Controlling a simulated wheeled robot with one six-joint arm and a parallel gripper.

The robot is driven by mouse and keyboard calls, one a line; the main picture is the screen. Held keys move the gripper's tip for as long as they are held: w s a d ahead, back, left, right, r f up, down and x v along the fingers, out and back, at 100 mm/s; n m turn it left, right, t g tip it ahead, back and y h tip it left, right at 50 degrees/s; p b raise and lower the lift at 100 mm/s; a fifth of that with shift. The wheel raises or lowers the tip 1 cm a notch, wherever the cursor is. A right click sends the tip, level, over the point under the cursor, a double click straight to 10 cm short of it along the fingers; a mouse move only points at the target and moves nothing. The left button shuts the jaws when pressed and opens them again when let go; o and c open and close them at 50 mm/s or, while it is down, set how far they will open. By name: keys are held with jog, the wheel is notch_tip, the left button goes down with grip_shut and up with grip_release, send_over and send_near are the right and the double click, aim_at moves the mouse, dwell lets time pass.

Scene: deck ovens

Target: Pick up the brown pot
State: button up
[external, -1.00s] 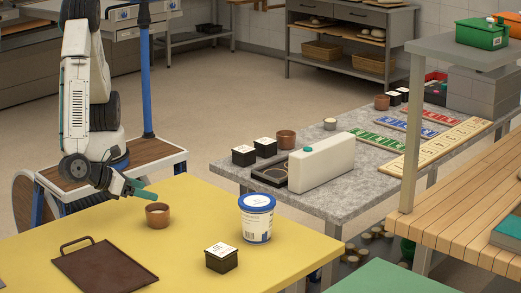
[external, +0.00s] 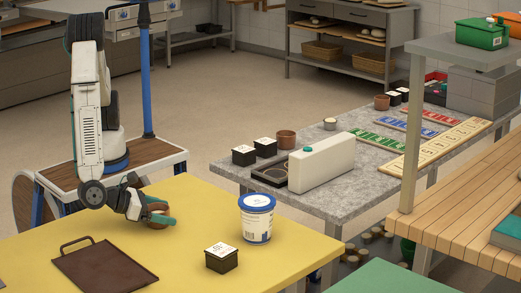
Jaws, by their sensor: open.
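The small brown pot (external: 156,210) stands on the yellow table, partly hidden by my gripper. My gripper (external: 158,212) is low over the table with its green fingers open, one on the far side of the pot and one on the near side. The pot appears to be between the fingers; whether they touch it I cannot tell. Similar brown pots stand on the grey stone table, one near the black boxes (external: 286,140) and one at the back (external: 382,103).
A white tub with a blue lid (external: 257,222) and a black box with a white top (external: 221,259) stand to the right on the yellow table (external: 195,192). A dark tray with a handle (external: 104,272) lies at the front left.

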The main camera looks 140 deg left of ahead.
jog(key=c, duration=1.2)
jog(key=shift+r, duration=0.15)
